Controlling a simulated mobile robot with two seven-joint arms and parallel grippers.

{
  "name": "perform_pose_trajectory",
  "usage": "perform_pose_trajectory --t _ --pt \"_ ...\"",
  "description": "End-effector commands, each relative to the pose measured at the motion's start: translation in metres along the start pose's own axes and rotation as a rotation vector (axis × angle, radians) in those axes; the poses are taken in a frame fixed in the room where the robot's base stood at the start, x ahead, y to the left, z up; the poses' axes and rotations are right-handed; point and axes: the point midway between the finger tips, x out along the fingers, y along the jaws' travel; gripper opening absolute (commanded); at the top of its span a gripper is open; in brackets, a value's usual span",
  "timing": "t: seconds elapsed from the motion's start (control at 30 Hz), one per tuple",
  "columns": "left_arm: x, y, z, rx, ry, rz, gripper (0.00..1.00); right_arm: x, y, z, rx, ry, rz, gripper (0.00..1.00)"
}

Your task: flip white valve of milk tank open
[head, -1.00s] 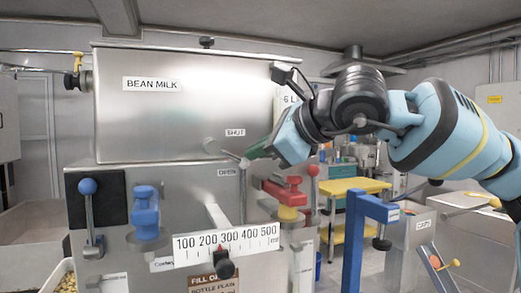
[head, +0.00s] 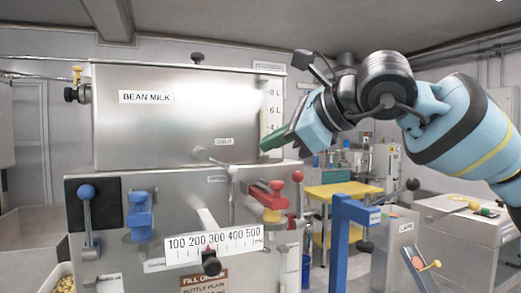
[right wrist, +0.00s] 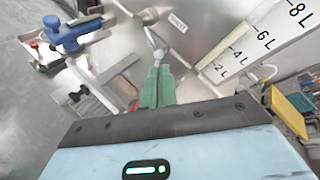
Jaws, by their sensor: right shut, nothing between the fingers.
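The steel milk tank (head: 175,115) is labelled BEAN MILK. Its white valve (head: 215,160) is low on the front, with a round hub and a lever slanting down to the right. A SHUT label (head: 223,141) sits above the lever and another label (head: 216,179) below it. My right gripper (head: 268,146) is shut and empty, its green fingers right of the lever tip and apart from it in the head view. In the right wrist view, the shut fingers (right wrist: 158,82) point at the valve (right wrist: 155,40); the gap in depth is unclear. My left gripper is out of view.
Below the tank are a blue clamp (head: 141,212), a blue-knobbed lever (head: 87,205), a red clamp (head: 270,195) and a scale bar (head: 215,245). A blue post (head: 342,240) stands to the right, with a yellow cart (head: 345,190) behind it.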

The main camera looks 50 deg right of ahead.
Motion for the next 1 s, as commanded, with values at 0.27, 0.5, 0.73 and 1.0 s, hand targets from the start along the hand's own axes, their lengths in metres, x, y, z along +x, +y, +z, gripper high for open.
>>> perform_pose_trajectory --t 0.27,0.5,0.73,1.0 --pt "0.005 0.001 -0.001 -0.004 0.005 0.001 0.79 -0.049 0.0 0.0 0.0 -0.001 0.0 0.0" --pt "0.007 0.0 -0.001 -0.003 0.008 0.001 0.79 -0.068 0.0 0.0 0.001 0.002 0.002 0.0" --pt "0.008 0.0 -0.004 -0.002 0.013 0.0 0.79 -0.069 0.0 0.0 0.001 0.002 0.002 0.0" --pt "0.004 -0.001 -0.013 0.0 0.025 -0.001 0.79 -0.067 -0.005 0.0 0.038 0.046 0.041 0.0"
